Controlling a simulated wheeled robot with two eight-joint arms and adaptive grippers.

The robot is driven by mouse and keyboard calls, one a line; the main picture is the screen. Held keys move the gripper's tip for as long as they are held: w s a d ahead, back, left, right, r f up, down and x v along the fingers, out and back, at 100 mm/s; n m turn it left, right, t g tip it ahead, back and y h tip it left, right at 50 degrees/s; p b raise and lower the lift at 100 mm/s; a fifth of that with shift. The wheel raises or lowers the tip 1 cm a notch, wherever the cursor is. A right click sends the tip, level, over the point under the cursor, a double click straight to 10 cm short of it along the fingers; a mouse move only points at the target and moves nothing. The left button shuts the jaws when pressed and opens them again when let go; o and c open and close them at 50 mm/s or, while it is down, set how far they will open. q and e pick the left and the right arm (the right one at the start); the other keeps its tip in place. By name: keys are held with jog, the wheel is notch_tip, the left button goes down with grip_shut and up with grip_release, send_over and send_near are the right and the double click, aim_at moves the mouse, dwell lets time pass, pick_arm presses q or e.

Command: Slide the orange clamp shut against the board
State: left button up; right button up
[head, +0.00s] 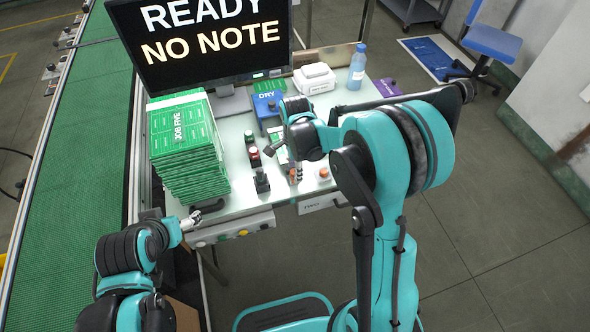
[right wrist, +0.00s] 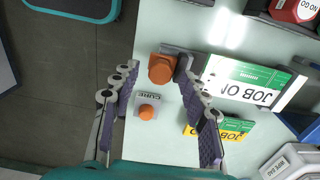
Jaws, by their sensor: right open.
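The orange clamp (right wrist: 162,68) shows in the right wrist view as an orange block beside a dark bar, near the table's edge. A green and white board (right wrist: 248,82) marked JOB ON lies to its right; the right finger partly hides the space between them, so I cannot tell whether they touch. My right gripper (right wrist: 155,84) is open, with its two fingers on either side of the clamp and nothing held. In the head view the right gripper (head: 284,152) is over the table. My left gripper (head: 190,220) is at the table's front left corner; its jaws are too small to read.
An orange button (right wrist: 146,112) on a CURE box sits close to the clamp. A yellow-edged board (right wrist: 222,130) lies below the green one. In the head view a tall stack of green boards (head: 185,150) stands at left, and a blue DRY box (head: 267,102) and bottle (head: 357,68) stand behind.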

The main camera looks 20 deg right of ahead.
grip_shut()
jog(key=shift+w, duration=1.7)
jog(key=shift+c, duration=2.2)
grip_release()
jog(key=o, duration=0.4)
jog(key=shift+o, duration=0.2)
jog(key=shift+w, duration=0.1)
